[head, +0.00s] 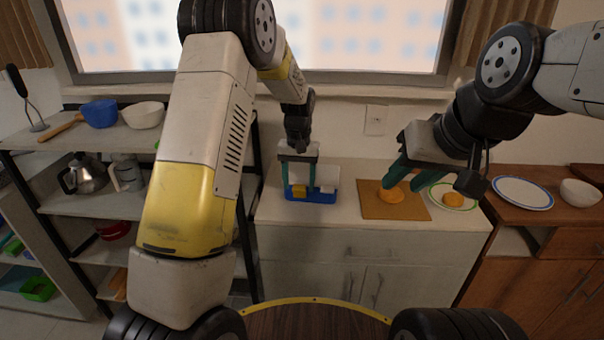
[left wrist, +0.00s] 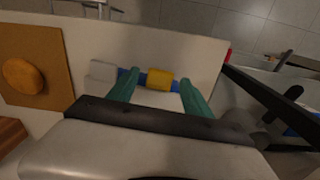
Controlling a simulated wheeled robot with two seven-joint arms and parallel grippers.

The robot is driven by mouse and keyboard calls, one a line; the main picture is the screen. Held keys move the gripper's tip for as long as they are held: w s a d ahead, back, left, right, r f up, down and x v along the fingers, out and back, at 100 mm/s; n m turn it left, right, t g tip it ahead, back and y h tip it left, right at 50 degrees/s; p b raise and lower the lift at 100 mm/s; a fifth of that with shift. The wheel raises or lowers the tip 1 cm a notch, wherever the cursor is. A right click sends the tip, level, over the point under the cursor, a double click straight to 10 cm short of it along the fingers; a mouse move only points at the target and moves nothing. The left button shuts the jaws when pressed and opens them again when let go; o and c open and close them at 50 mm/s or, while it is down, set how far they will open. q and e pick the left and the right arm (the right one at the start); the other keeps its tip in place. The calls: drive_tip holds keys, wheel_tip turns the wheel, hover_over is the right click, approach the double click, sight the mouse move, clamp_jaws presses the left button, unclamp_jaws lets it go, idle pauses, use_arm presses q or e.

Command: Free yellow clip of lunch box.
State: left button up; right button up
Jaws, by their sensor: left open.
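The blue lunch box (head: 318,199) stands on the counter against the wall. Its yellow clip (head: 299,190) is on the front left, with a white clip (head: 327,189) to the right. My left gripper (head: 299,181) is over the box, fingers pointing down and apart. My right gripper (head: 402,186) appears open over the cutting board, with nothing visibly held.
A cutting board (head: 415,212) with an orange round item (head: 390,195) lies right of the box. A plate (head: 440,188) with another orange item (head: 453,200) is farther right. The shelf (head: 75,207) stands on the left. The counter front is clear.

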use_arm(q)
drive_tip(key=shift+c, duration=0.5)
clamp_jaws()
drive_tip(key=shift+s, duration=0.1)
